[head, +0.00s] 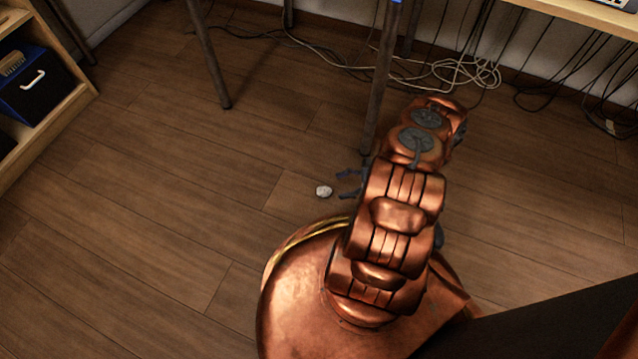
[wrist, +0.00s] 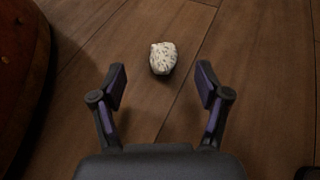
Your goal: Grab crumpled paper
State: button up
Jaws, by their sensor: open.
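The crumpled paper (head: 323,191) is a small whitish ball on the wooden floor, left of my gripper in the head view. In the wrist view the paper (wrist: 163,58) is pale with dark specks and lies ahead of the fingertips, roughly centred between them. My gripper (wrist: 160,85) is open and empty, its two dark fingers with purple pads spread apart. In the head view my gripper (head: 348,184) shows only partly, beside the paper and apart from it; my arm hides the rest.
Dark metal table legs (head: 378,85) stand behind the paper. Tangled cables (head: 465,72) lie along the wall at the back. A wooden shelf (head: 50,125) with a blue box (head: 35,85) is at the far left. The floor left of the paper is clear.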

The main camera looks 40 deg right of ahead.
aim_at(326, 189)
jog(key=shift+b+x, duration=0.35)
jog(key=shift+x, duration=0.6)
jog(key=b+x, duration=0.1)
jog(key=x, duration=0.1)
jog(key=b+x, duration=0.2)
jog(key=shift+w+f, duration=0.25)
jog(key=shift+f, duration=0.15)
jog(key=shift+w+a+f, duration=0.1)
jog(key=shift+w+a, duration=0.1)
jog(key=shift+a, duration=0.15)
jog(key=c, duration=0.8)
jog(key=shift+c, duration=0.2)
